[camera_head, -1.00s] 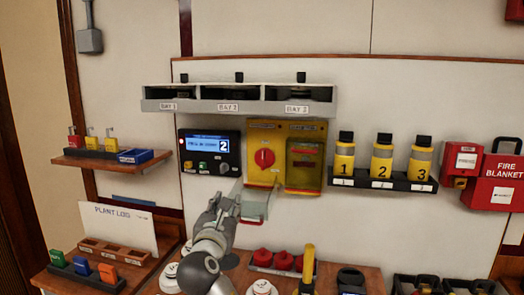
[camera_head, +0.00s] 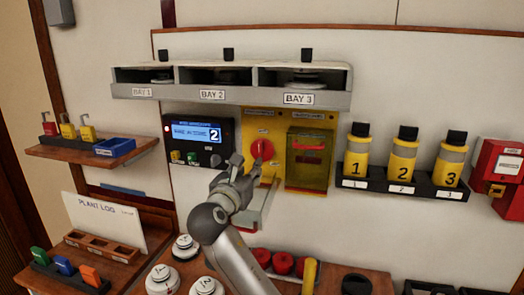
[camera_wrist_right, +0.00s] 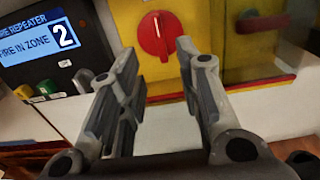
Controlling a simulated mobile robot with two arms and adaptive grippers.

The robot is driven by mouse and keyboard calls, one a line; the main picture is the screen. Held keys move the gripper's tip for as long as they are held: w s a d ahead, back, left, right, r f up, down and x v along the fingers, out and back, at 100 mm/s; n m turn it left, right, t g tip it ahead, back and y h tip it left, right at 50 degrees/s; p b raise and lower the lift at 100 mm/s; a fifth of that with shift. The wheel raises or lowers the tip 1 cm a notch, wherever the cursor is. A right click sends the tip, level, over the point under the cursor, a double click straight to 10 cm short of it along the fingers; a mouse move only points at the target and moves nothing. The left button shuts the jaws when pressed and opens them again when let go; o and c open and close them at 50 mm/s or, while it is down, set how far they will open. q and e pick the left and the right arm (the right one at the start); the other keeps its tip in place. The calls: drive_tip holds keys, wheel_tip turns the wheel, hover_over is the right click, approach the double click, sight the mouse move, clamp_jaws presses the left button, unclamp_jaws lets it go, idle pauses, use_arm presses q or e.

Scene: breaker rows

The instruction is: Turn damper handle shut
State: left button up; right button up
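A round red knob with a raised, nearly upright grip (camera_head: 261,150) sits on a yellow panel (camera_head: 253,121) on the wall. I take it for the damper handle; the small labels are unreadable. In the right wrist view the red knob (camera_wrist_right: 155,36) shows ahead, between the finger directions. My right gripper (camera_head: 243,168) is just left of and below the knob in the head view, and the arm hides the panel's lower left. In the right wrist view my right gripper (camera_wrist_right: 157,52) has its fingers apart with nothing between them. My left gripper is out of view.
A display unit (camera_head: 198,142) is left of the knob, and a yellow box with a see-through cover (camera_head: 310,165) is right. A shelf of three bays (camera_head: 230,96) juts out above. Yellow canisters (camera_head: 402,160) stand further right. White domed items (camera_head: 162,279) sit below.

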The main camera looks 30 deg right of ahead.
sight(259, 153)
drive_tip(key=x, duration=0.3)
drive_tip(key=p+x, duration=0.1)
drive_tip(key=x, duration=0.2)
drive_tip(key=p+x, duration=0.1)
drive_tip(key=x, duration=0.2)
drive_tip(key=shift+r, duration=0.3)
drive_tip(key=shift+w+d, duration=0.1)
drive_tip(key=shift+w, duration=0.05)
drive_tip(key=shift+f, duration=0.1)
clamp_jaws()
